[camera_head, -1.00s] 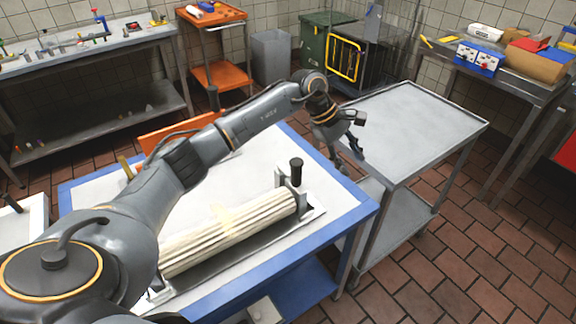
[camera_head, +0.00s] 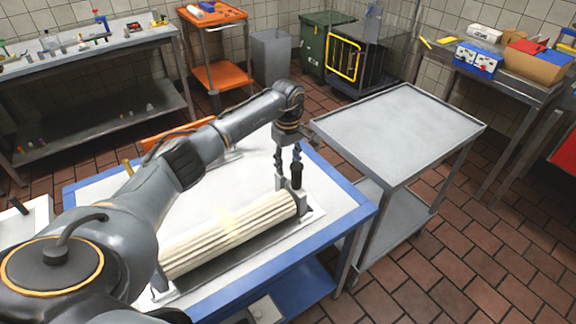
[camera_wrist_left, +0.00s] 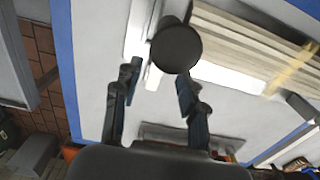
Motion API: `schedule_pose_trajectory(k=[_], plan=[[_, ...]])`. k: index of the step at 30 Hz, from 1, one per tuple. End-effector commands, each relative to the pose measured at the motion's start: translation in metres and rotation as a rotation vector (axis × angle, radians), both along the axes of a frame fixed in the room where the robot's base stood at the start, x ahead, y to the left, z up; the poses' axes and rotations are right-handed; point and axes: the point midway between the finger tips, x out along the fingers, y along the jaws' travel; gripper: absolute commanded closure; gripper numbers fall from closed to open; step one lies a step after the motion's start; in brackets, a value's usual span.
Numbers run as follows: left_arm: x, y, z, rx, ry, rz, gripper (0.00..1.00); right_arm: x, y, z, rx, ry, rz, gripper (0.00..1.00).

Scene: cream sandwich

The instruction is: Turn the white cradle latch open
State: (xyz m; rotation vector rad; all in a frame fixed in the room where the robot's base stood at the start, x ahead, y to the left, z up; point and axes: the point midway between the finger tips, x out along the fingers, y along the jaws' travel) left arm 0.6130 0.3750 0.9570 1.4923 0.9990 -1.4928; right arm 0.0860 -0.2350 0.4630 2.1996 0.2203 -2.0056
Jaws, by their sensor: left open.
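The cradle latch has a black round knob (camera_head: 297,174) on an upright post at the right end of the cradle. The knob shows from above in the left wrist view (camera_wrist_left: 176,48), with white parts (camera_wrist_left: 140,30) of the cradle end beside it. The cradle holds a long cream ribbed bundle (camera_head: 230,232). My left gripper (camera_head: 287,160) points down just behind and above the knob. In the wrist view its two dark fingers (camera_wrist_left: 157,92) are apart, with nothing between the tips; the knob lies just beyond them. The right gripper is out of view.
The cradle stands on a white table with a blue edge (camera_head: 352,212). A bare grey metal cart (camera_head: 400,130) stands close to its right. An orange panel (camera_head: 175,132) is behind my left arm. The white tabletop behind the cradle is mostly clear.

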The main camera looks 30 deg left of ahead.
Motion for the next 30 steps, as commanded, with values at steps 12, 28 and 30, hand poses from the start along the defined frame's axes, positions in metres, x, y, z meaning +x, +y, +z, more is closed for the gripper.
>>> schedule_pose_trajectory(k=[12,28,30], plan=[[0.000,-0.001,-0.029,-0.002,-0.001,0.000,0.58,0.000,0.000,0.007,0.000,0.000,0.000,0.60],[0.000,0.000,-0.029,-0.002,-0.001,0.001,1.00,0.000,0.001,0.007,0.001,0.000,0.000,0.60],[0.001,0.000,-0.029,-0.001,-0.002,0.005,1.00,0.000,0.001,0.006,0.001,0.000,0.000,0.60]])
